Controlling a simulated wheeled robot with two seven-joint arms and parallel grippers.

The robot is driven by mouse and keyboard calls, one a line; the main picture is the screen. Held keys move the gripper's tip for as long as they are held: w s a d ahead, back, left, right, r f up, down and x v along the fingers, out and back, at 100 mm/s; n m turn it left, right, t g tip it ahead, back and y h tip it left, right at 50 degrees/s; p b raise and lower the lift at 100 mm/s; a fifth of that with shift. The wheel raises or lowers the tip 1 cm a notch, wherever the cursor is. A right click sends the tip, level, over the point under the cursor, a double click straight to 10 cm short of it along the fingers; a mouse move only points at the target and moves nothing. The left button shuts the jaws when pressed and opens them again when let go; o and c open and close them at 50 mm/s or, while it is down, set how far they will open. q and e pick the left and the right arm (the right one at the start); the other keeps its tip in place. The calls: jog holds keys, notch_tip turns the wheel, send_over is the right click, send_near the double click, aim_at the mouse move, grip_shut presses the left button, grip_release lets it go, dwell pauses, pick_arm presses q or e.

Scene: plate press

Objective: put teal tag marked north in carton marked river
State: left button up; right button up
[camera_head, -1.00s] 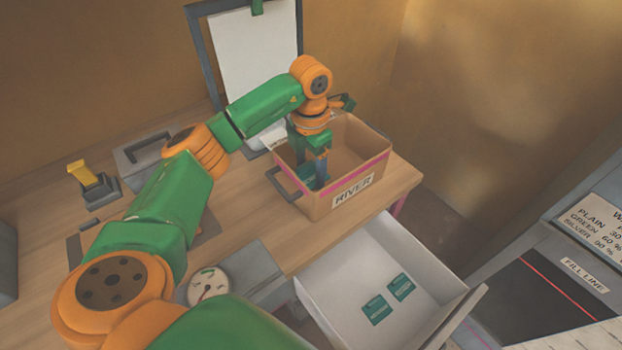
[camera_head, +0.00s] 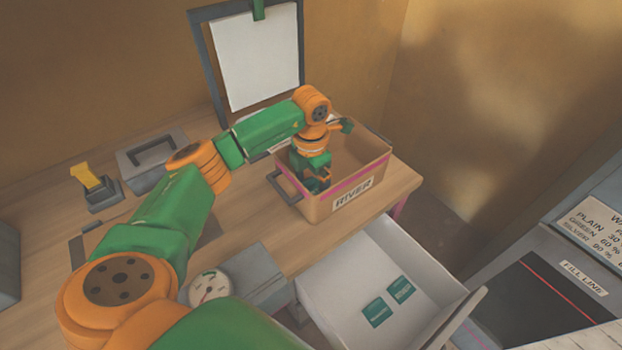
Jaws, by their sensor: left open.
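The open-topped brown carton (camera_head: 318,208) stands on the wooden table, with a pink stripe and a label reading RIVER on its front. My left gripper (camera_head: 318,185) reaches down inside the carton near its left wall and is open. The carton's front wall and the gripper hide part of the inside; I cannot make out a tag there now. Two teal tags, one nearer (camera_head: 376,312) and one farther (camera_head: 401,289), lie in the open white drawer; their lettering is too small to read. My right gripper is out of view.
The white drawer (camera_head: 345,270) stands open below the table's front edge. A round dial (camera_head: 209,287), a yellow-handled device (camera_head: 88,178) and a grey box with a handle (camera_head: 152,155) are on the left. A framed white sheet (camera_head: 256,62) stands behind the carton.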

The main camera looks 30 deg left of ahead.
aim_at(311, 191)
pick_arm(q)
jog(key=shift+r, duration=0.45)
notch_tip(311, 191, up, 11)
jog(key=shift+r+b, duration=0.2)
jog(key=shift+b, duration=0.1)
jog(key=shift+f, duration=0.1)
